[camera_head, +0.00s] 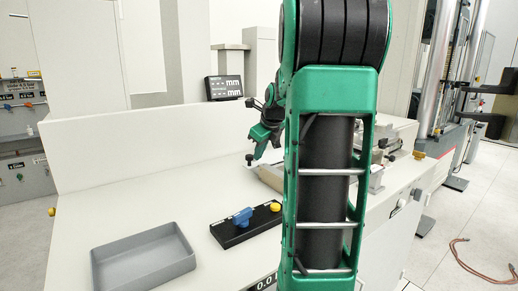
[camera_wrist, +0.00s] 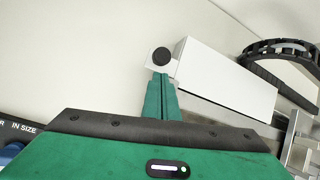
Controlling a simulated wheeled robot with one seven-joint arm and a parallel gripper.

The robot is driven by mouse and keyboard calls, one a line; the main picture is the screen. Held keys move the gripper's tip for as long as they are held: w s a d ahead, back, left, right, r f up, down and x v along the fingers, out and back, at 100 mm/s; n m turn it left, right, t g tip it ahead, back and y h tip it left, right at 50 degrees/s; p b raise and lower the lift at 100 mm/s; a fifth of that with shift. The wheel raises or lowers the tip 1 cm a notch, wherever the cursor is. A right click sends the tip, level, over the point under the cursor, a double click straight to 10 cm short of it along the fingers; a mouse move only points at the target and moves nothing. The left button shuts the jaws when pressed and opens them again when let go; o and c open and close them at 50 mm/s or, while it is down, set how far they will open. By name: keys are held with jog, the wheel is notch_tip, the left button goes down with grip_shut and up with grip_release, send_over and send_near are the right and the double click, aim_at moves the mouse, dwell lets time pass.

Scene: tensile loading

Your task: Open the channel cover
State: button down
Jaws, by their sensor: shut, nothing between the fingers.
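A long white box-like part (camera_wrist: 228,82), which looks like the channel cover, lies on the pale surface in the wrist view. A small white block with a round black knob (camera_wrist: 162,56) is at its left end. My gripper (camera_wrist: 161,77) is shut and empty, its green fingertips just below the knob in the picture. I cannot tell whether they touch it. In the head view my gripper (camera_head: 258,152) hangs over the bench, close to a small dark knob (camera_head: 249,158). My arm hides most of the apparatus behind it.
A grey tray (camera_head: 145,258) and a black base (camera_head: 240,228) with blue and yellow parts stand on the white bench. A display (camera_head: 224,87) stands behind the bench's back panel. A black curved chain (camera_wrist: 282,46) and metal parts lie right in the wrist view.

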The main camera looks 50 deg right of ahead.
aim_at(253, 166)
jog(key=shift+x, duration=2)
jog(key=shift+a, duration=0.1)
